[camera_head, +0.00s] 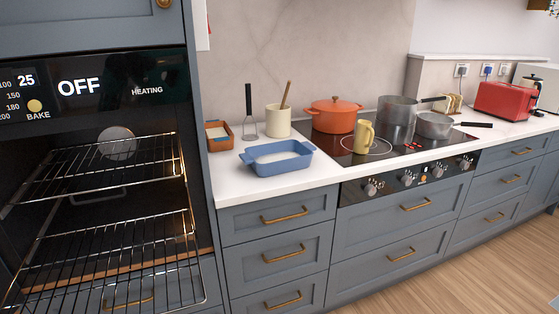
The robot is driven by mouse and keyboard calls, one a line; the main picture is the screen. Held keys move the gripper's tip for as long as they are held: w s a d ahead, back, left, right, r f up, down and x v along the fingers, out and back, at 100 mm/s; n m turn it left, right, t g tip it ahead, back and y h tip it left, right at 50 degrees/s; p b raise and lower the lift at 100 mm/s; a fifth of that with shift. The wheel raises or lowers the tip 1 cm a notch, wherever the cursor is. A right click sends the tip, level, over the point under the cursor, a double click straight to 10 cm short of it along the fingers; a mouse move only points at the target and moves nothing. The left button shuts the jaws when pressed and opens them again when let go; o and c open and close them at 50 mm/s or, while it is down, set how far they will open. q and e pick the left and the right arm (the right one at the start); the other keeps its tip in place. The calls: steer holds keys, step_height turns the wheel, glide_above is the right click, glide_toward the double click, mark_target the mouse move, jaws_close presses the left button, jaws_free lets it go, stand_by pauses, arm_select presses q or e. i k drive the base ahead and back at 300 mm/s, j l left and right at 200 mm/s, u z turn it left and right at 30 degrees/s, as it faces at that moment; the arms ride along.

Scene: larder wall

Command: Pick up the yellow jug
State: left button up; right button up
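The yellow jug (363,138) stands upright on the black glass hob (345,158), near its front left part. Its handle points to the right. It stands in front of the orange lidded pot and to the left of the tall grey pot. Neither of my grippers shows in the head view.
An orange pot (332,117), a tall grey pot (396,122) and a saucepan (434,125) crowd the hob. A blue baking dish (276,159), a cream utensil crock (278,121) and a wooden box (218,135) stand left. A red toaster (505,100) stands right. The oven (100,190) is at left.

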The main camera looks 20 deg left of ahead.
mark_target(365, 134)
steer(key=i+l, duration=0.2)
steer(key=i+l+u, duration=0.1)
steer(key=l, duration=0.35)
steer(key=i+l, duration=0.3)
steer(key=i+l+u, duration=0.15)
steer(key=l, duration=0.25)
steer(key=i+l+u, duration=0.15)
steer(key=i+l, duration=0.15)
steer(key=i+l+u, duration=0.1)
steer(key=l, duration=0.4)
steer(key=i+l+u, duration=0.15)
steer(key=l, duration=0.3)
steer(key=i+l+u, duration=0.15)
steer(key=l, duration=0.35)
steer(key=i+l+u, duration=0.15)
steer(key=l, duration=0.3)
steer(key=i+l+u, duration=0.15)
steer(key=l, duration=0.35)
steer(key=l+u, duration=0.15)
steer(key=l, duration=0.35)
